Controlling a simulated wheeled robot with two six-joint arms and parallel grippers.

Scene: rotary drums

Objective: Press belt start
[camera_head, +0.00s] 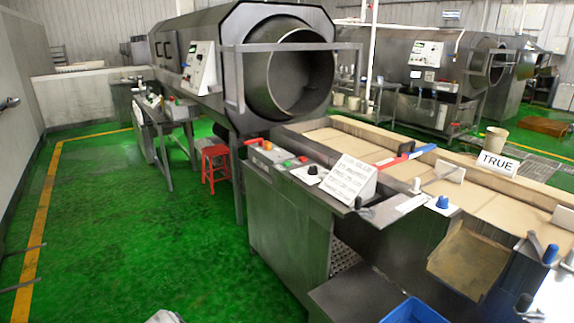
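The conveyor belt (400,166) is a beige run on the metal machine at the right. Its control panel is on the near left edge of the machine. The panel has an orange-red button (267,146), a green button (288,164), a small red button (303,158) and a dark knob (312,170) on a white plate. I cannot read labels on the buttons, so I cannot tell which one is belt start. Neither gripper can be made out. A small pale piece shows at the bottom edge, and I cannot tell what it is.
A large steel drum (288,78) stands behind the belt. A printed sign (350,180), a TRUE sign (497,162), a red stool (214,165) and a blue bin (412,312) are also in view. The green floor (140,235) left of the panel is clear.

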